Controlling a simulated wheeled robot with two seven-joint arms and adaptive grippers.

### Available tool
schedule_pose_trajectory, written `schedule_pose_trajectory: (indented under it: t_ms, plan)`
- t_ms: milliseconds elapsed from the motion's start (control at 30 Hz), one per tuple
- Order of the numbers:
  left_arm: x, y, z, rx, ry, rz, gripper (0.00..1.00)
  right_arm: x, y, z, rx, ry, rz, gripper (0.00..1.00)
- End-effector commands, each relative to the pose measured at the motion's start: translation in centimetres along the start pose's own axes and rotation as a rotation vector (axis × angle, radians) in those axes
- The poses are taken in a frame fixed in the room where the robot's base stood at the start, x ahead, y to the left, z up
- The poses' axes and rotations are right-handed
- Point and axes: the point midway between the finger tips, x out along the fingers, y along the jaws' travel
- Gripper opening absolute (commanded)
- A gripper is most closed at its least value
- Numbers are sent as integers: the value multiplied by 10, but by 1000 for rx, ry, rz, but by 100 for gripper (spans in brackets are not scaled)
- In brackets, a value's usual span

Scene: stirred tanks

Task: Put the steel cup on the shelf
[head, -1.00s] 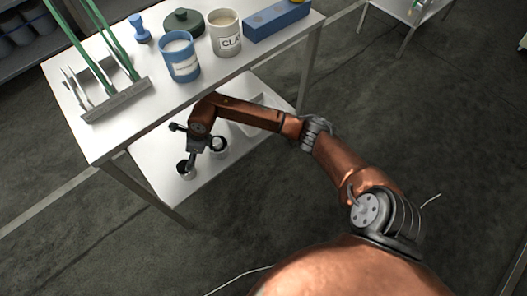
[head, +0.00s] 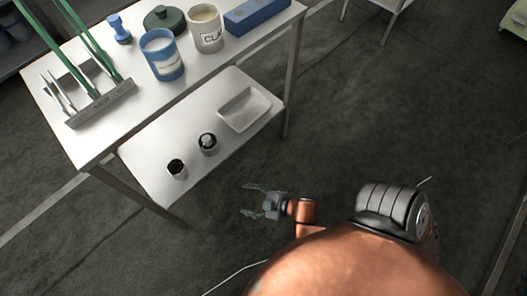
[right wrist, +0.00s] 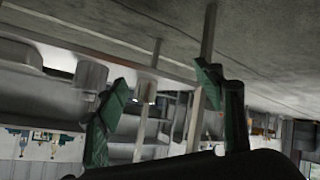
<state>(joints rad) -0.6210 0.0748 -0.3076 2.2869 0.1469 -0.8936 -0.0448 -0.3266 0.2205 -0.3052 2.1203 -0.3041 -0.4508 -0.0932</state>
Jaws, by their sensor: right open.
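Two small cups stand upright on the white lower shelf (head: 150,178) of the table. My right gripper (head: 263,203) is open and empty, out over the floor in front of the shelf, clear of both cups. Its green-dark fingers (right wrist: 160,88) show spread in the right wrist view. My left gripper is out of view.
A white tray (head: 262,98) lies at the right of the lower shelf. The tabletop (head: 125,100) above carries a blue pot (head: 168,68), a pot marked CLAY (head: 207,36), a blue box (head: 247,19) and a tool rack (head: 100,105).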

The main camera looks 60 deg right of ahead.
Motion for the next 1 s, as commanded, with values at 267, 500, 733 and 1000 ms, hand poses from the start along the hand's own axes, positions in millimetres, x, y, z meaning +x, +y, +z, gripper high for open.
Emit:
schedule_pose_trajectory:
  t_ms: [267, 500, 733, 1000]
  plan:
    - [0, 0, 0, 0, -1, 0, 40, -101, -118, 113, 541, -425, -232, 62]
    - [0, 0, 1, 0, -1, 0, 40, -124, -145, 122, 635, -497, -290, 62]
    - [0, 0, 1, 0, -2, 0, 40, -123, -144, 123, 632, -496, -289, 62]
    - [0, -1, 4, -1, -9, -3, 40, -123, -143, 123, 629, -498, -288, 62]
